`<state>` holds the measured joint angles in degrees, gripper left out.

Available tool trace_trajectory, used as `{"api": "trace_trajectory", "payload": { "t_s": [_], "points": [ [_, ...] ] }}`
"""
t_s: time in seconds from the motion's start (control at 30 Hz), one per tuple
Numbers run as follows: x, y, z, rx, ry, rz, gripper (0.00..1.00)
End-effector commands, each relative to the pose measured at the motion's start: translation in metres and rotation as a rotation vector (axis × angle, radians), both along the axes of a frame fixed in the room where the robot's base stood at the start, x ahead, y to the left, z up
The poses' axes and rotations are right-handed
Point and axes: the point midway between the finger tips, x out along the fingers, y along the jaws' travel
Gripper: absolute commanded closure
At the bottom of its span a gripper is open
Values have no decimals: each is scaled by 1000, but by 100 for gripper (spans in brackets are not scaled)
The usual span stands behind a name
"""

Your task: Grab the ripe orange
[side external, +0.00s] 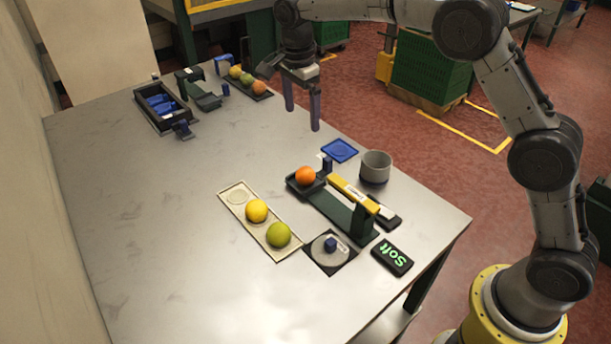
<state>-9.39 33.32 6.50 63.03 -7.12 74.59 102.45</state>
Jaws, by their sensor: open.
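An orange-coloured fruit (305,176) sits in the small dark pan at the left end of a dark green device with a yellow bar (353,193). A yellow fruit (256,210) and a green fruit (278,234) sit on a pale tray (289,255) to its left; the tray's far round spot is empty. Another orange fruit (259,87) lies with greenish-yellow ones on a dark tray at the back. My gripper (302,112) is open and empty, pointing down above the table, behind and higher than the orange in the pan.
A grey cup (375,167) and a blue square mat (340,150) stand near the right edge. A black "Soft" sign (392,257) and a round plate with a blue cube (330,244) lie in front. A black bin (163,124) with blue items stands at the back left. The table's left side is clear.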

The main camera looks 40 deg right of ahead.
Motion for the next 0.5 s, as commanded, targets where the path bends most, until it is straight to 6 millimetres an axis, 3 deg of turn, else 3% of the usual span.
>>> {"api": "trace_trajectory", "payload": {
  "t_s": [0.1,0.27,0.5],
  "points": [
    [1,6,-31,-9,54,13,1],
    [0,8,-50,-12,72,18,1],
    [-1,2,-93,-12,72,18,1]
  ]
}}
